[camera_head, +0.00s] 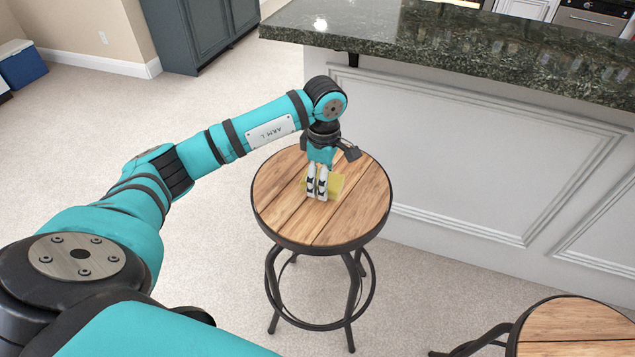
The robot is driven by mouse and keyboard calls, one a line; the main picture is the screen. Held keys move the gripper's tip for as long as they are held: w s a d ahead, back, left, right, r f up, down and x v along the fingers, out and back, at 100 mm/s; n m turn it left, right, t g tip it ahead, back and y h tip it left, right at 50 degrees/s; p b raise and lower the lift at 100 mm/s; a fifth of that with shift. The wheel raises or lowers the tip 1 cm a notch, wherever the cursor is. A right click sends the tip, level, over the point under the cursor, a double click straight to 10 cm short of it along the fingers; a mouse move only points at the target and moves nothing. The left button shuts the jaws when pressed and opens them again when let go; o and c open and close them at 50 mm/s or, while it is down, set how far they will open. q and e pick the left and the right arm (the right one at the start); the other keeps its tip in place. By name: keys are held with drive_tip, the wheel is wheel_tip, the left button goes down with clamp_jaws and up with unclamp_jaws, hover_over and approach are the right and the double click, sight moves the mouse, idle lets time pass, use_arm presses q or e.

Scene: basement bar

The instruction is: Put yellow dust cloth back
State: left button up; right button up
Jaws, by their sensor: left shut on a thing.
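The yellow dust cloth (335,186) is on or just above the round wooden seat of a bar stool (283,213). I cannot tell whether it touches the seat. My left gripper (317,194) points down over the seat and is shut on the cloth. The fingers hide part of the cloth, and some of its yellow shows to their right. My right gripper is not in view.
A dark granite counter (450,50) on a white panelled base stands behind and right of the stool. A second wooden stool (575,328) is at the lower right. A dark cabinet (197,30) stands at the back. Open carpet (230,90) lies left of the stool.

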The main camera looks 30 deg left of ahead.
use_arm(q)
drive_tip(key=shift+w+a, duration=0.1)
drive_tip(key=shift+a, duration=0.45)
drive_tip(key=f, duration=0.2)
drive_tip(key=f+p, duration=0.1)
drive_tip(key=shift+w+a+f, duration=0.1)
drive_tip(key=shift+a+f, duration=0.25)
drive_tip(key=shift+f, duration=0.05)
drive_tip(key=o, duration=0.6)
drive_tip(key=shift+f, duration=0.15)
drive_tip(key=o, duration=0.5)
